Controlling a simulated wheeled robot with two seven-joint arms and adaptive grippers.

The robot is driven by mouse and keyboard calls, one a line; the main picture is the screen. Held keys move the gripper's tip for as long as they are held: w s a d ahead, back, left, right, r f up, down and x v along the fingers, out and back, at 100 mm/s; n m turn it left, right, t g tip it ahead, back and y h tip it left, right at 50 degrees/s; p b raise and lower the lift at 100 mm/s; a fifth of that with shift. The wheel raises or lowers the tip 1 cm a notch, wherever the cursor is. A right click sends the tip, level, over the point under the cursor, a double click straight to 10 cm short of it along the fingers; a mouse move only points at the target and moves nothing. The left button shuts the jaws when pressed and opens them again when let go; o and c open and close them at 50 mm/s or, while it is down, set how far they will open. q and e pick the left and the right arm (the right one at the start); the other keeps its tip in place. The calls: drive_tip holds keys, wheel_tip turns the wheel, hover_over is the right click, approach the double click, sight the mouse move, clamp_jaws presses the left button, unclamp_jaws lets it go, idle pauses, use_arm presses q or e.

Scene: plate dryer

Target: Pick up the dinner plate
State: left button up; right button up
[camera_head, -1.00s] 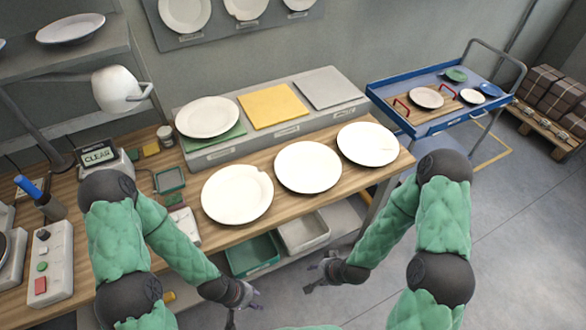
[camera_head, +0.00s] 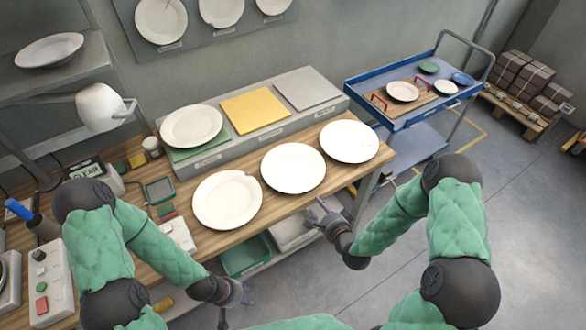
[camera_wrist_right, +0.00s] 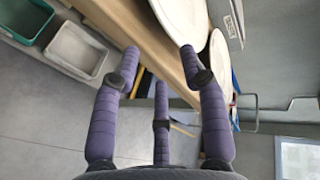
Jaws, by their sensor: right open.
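Three white plates lie on the wooden bench: a left one with a notched rim (camera_head: 227,200), a middle one (camera_head: 293,168) and a right one (camera_head: 349,141). Another white plate (camera_head: 191,126) lies on the green square of the grey block. I cannot tell which is the dinner plate. My right gripper (camera_head: 322,210) is open and empty just off the bench's front edge, below the middle and right plates. In the right wrist view its spread fingers (camera_wrist_right: 160,66) point at the bench edge, with plates (camera_wrist_right: 183,18) beyond. My left gripper (camera_head: 242,294) hangs in front of the bench, away from the plates; its fingers are unclear.
Yellow (camera_head: 254,110) and grey (camera_head: 307,89) squares lie on the block behind the plates. Bins (camera_head: 245,258) sit under the bench. A blue cart (camera_head: 397,115) carrying small dishes stands at right. A lamp (camera_head: 100,107) overhangs the left.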

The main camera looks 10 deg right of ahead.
sight(308, 199)
drive_tip(key=shift+r+b+x, duration=0.15)
drive_tip(key=shift+x, duration=2.25)
drive_tip(key=shift+r+b+x, duration=0.1)
drive_tip(key=shift+b+x, duration=0.05)
drive_tip(key=shift+x, duration=2.25)
drive_tip(key=shift+w, duration=0.1)
clamp_jaws()
drive_tip(key=shift+r, duration=0.1)
